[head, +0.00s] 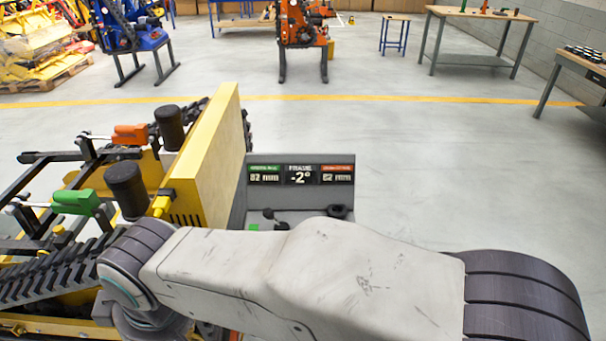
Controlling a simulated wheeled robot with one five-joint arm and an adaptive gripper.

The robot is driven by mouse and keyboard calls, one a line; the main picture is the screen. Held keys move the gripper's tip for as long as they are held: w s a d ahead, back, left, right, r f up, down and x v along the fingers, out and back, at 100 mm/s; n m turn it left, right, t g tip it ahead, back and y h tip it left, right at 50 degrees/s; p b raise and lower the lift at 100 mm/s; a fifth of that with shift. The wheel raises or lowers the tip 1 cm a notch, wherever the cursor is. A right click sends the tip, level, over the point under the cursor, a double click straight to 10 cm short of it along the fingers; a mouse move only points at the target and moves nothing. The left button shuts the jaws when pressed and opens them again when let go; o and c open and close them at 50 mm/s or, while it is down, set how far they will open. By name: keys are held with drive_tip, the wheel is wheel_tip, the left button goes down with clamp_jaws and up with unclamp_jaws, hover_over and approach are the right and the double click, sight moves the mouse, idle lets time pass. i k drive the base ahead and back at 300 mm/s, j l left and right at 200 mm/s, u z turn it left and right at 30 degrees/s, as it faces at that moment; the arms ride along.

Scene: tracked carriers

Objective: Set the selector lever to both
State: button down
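A grey control panel (301,195) stands right of the yellow plate in the head view. Its displays read 82 mm under a green label, -2° under FRAME in the middle, and 82 mm under an orange label. A small black lever (268,213) on the panel's lower part leans left, towards a small green mark (252,227); it appears to be the selector lever. A black round knob (338,212) sits at its right. My arm covers the panel's lower edge, hiding any further markings. My gripper is not visible; my arm bends downward at lower left.
The tracked carrier (60,270) fills the left, with a tall yellow plate (212,150), black cylinders, a green actuator (76,201) and an orange actuator (130,134). Open floor (430,170) lies right of the panel. Workbenches (480,58) stand farther back.

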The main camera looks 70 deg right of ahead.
sight(268, 213)
drive_tip(key=z, duration=1.85)
